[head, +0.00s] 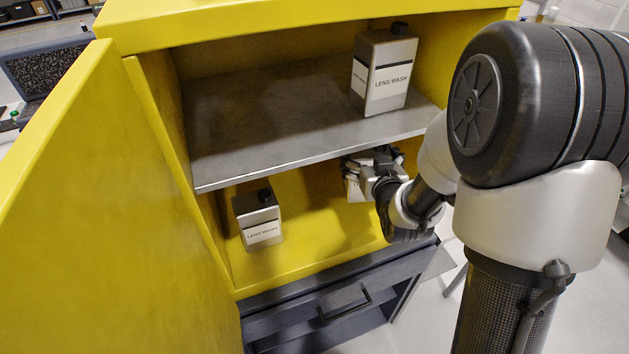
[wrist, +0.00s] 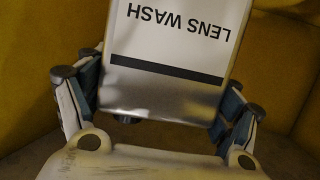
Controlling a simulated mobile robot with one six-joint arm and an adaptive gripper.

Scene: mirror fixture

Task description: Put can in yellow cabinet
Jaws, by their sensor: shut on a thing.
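The yellow cabinet (head: 105,155) stands open, its door swung out to the left. My gripper (head: 372,172) reaches into the lower compartment, under the grey shelf, at the right side. In the wrist view my gripper (wrist: 158,110) is shut on a silver can with a white LENS WASH label (wrist: 175,45), one finger on each side. The label reads upside down there. In the head view the held can (head: 354,187) is partly hidden by my gripper. I cannot tell whether its base touches the compartment floor.
Another LENS WASH can (head: 258,216) stands in the lower compartment at left. A third (head: 384,72) stands on the grey shelf (head: 260,115) above. A dark drawer (head: 325,305) with a handle is below. Yellow floor between the lower cans is clear.

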